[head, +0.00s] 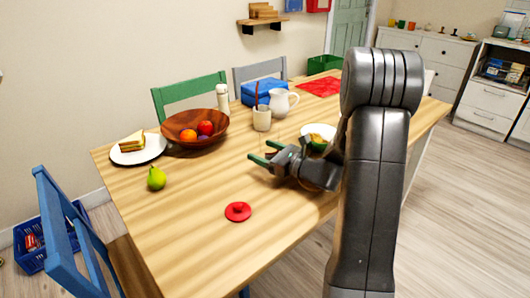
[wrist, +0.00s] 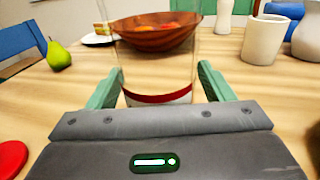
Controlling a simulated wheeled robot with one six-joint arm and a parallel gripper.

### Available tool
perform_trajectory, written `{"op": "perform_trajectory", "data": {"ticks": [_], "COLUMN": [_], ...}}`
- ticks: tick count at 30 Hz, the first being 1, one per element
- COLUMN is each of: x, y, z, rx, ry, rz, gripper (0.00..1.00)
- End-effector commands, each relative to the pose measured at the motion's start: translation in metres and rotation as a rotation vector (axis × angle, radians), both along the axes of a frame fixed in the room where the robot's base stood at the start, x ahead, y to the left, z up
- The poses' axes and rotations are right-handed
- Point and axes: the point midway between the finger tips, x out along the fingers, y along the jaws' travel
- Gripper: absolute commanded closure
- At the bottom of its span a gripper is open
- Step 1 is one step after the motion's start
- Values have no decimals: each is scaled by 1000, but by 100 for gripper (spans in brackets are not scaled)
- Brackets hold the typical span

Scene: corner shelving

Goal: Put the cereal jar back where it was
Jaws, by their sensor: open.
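In the wrist view a clear see-through jar (wrist: 158,97), with a red band and pale contents low down, stands upright on the table between my fingers. I take it for the cereal jar. My gripper (head: 265,153) is open, with one green finger on each side of the jar in the wrist view (wrist: 160,72); I cannot tell whether they touch it. In the head view the jar is hard to make out. A red round lid with a knob (head: 238,211) lies on the table nearer the front; its edge also shows in the wrist view (wrist: 10,158).
Beyond the gripper are a fruit bowl (head: 187,138), a beige cup (head: 262,122), a white pitcher (head: 283,104) and a white bottle (head: 223,98). A filled bowl (head: 311,130) is partly behind my arm. A pear (head: 156,179) and sandwich plate (head: 119,157) are left. The front left tabletop is clear.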

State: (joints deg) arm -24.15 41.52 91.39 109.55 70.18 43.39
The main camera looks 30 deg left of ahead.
Motion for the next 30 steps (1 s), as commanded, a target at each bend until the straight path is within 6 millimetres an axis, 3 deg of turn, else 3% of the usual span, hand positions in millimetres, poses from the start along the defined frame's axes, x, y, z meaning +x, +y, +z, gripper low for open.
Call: {"op": "perform_trajectory", "data": {"ticks": [16, 21, 30], "x": [-5, -6, -7], "y": [-103, -117, -120], "z": [1, 0, 0], "rx": [0, 0, 0], "ry": [0, 0, 0], "rz": [-4, -2, 0], "gripper": [25, 25, 25]}}
